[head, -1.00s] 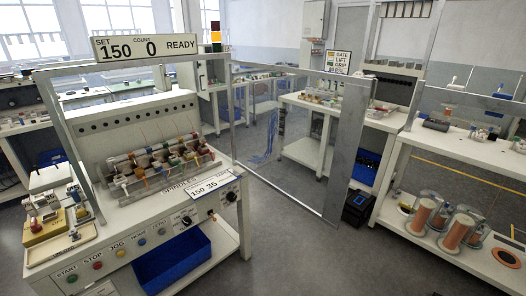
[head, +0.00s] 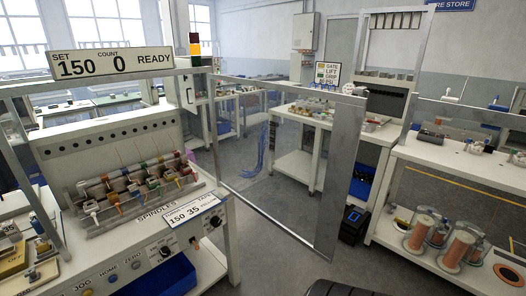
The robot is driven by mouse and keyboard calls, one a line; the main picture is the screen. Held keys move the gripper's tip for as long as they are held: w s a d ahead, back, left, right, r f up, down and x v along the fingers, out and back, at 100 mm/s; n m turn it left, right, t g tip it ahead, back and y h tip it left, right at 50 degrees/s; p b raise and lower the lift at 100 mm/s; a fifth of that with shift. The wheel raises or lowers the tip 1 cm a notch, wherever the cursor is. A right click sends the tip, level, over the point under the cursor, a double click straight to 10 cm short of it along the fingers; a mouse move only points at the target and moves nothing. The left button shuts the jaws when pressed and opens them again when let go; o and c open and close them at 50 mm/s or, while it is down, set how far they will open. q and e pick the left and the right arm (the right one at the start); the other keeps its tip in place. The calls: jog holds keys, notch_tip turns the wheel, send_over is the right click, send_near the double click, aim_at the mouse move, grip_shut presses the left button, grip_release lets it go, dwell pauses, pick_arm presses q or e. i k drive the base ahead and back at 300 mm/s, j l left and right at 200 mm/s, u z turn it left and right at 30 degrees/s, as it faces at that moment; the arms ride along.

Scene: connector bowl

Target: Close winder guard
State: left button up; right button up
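The winder guard (head: 338,180) is a clear panel in a grey metal frame. In the head view it stands swung open to the right of the winder, hinged near the winder frame's right post. The winder (head: 110,150) is a cream machine with several spindles carrying coloured parts (head: 140,190) behind the open front. Its sign reads SET 150, COUNT 0, READY. A dark rounded shape at the bottom edge looks like part of my own body. Neither of my grippers shows in the head view.
A blue bin (head: 165,277) sits under the winder's front. To the right, a white bench (head: 465,165) carries tools, with copper wire spools (head: 422,233) on its lower shelf. A black box (head: 352,224) stands on the floor behind the guard. Grey floor is open in front of the guard.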

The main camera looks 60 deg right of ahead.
aim_at(350, 111)
jog(key=k+l, duration=0.1)
jog(key=l, duration=3.35)
jog(key=k, duration=0.05)
